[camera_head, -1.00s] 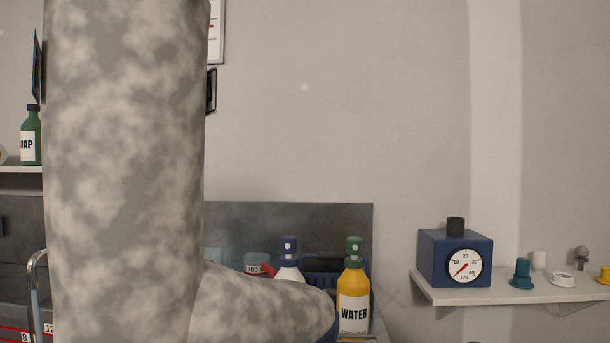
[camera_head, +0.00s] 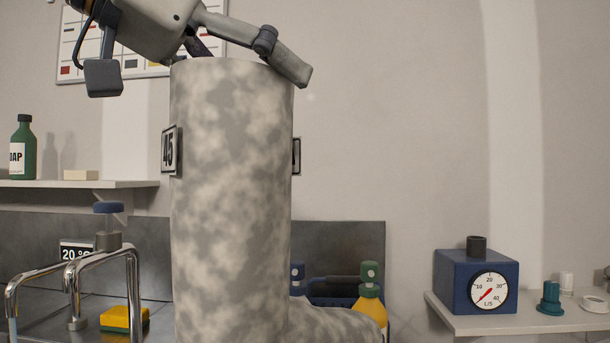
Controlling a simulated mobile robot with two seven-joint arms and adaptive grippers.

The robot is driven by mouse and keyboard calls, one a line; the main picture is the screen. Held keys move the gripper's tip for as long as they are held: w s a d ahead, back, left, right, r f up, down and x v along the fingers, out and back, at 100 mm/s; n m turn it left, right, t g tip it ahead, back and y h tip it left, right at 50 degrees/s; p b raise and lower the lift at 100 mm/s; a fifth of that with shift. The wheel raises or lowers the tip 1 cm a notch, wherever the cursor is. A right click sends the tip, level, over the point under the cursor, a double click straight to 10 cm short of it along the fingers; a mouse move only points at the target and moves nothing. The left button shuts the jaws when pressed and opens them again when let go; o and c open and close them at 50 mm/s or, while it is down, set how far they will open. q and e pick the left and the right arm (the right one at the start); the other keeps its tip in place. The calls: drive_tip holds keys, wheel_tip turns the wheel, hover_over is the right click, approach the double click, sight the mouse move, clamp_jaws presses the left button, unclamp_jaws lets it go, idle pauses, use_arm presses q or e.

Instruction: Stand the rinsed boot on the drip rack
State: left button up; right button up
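The boot (camera_head: 231,200) is tall, mottled grey and upright, its toe pointing right, in the middle of the head view. Its sole is below the picture's edge, so I cannot see what it stands on. A "45" tag (camera_head: 169,150) shows at the shaft's left side. My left gripper (camera_head: 200,74) is at the shaft's top, its fingers spread wide. One finger lies over the upper right rim; the other hangs left of the shaft, apart from it. My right gripper is not in view. I cannot identify the drip rack; bent chrome tubes (camera_head: 100,258) stand left of the boot.
A yellow bottle (camera_head: 368,298) and a blue caddy (camera_head: 333,290) are behind the boot's toe. A yellow sponge (camera_head: 122,319) lies at lower left. A green soap bottle (camera_head: 23,150) stands on the left shelf. A blue gauge box (camera_head: 477,280) sits on the right shelf.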

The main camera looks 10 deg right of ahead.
use_arm(q)
drive_tip(key=shift+w+d+f, duration=0.45)
drive_tip(key=shift+d+f, duration=0.4)
drive_tip(key=shift+f, duration=0.6)
drive_tip(key=shift+w+d+f, duration=0.4)
drive_tip(key=shift+d+f, duration=0.4)
drive_tip(key=shift+f, duration=0.7)
drive_tip(key=shift+w+d+f, duration=0.45)
drive_tip(key=shift+d+f, duration=0.4)
drive_tip(key=shift+f, duration=0.6)
drive_tip(key=o, duration=2)
drive_tip(key=shift+f, duration=0.25)
drive_tip(key=shift+c, duration=0.2)
drive_tip(key=v, duration=1.2)
drive_tip(key=shift+r, duration=0.15)
